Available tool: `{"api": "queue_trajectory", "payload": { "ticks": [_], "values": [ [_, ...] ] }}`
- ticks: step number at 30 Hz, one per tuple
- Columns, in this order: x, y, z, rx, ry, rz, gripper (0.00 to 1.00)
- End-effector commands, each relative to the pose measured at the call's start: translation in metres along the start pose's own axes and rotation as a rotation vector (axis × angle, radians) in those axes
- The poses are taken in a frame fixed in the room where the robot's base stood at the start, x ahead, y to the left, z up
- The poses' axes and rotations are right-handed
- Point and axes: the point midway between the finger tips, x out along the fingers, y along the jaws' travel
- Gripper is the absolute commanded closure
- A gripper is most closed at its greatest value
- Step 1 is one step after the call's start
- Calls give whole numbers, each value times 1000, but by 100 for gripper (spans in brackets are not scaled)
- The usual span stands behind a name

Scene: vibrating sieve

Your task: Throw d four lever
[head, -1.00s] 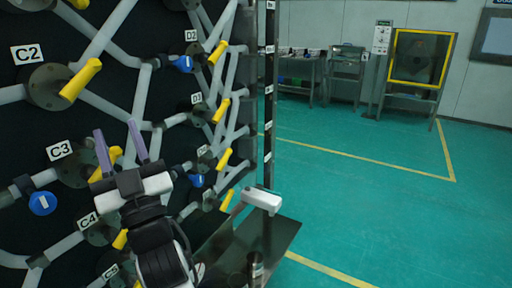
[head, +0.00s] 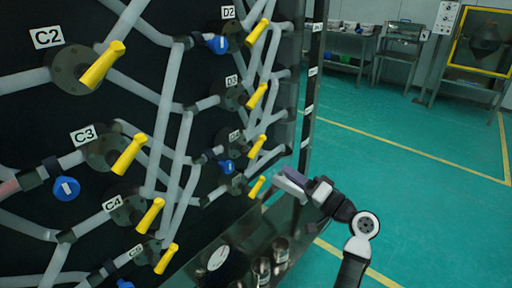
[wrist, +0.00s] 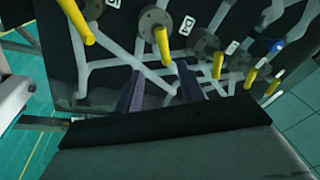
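The D4 lever (head: 257,146) is a yellow handle on a dark round flange, beside the white D4 label (head: 235,135). It slants up to the right. My gripper (head: 284,180), with purple fingers, is to the right of and below it, near the panel's right edge, apart from it. In the wrist view the two fingers (wrist: 160,82) stand apart with nothing between them.
The D3 lever (head: 257,95) is above D4, and another yellow lever (head: 257,187) is just below it. Grey pipes and the C-column levers, such as C3 (head: 129,155), fill the left. A dark post (head: 309,90) stands at the panel's right. Green floor (head: 400,160) is free beyond.

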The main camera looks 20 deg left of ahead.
Motion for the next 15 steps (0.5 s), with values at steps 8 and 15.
{"api": "queue_trajectory", "payload": {
  "ticks": [8,15],
  "values": [
    [11,-4,-2,27,-5,-33,61],
    [62,-8,-2,26,-7,-34,61]
  ]
}}
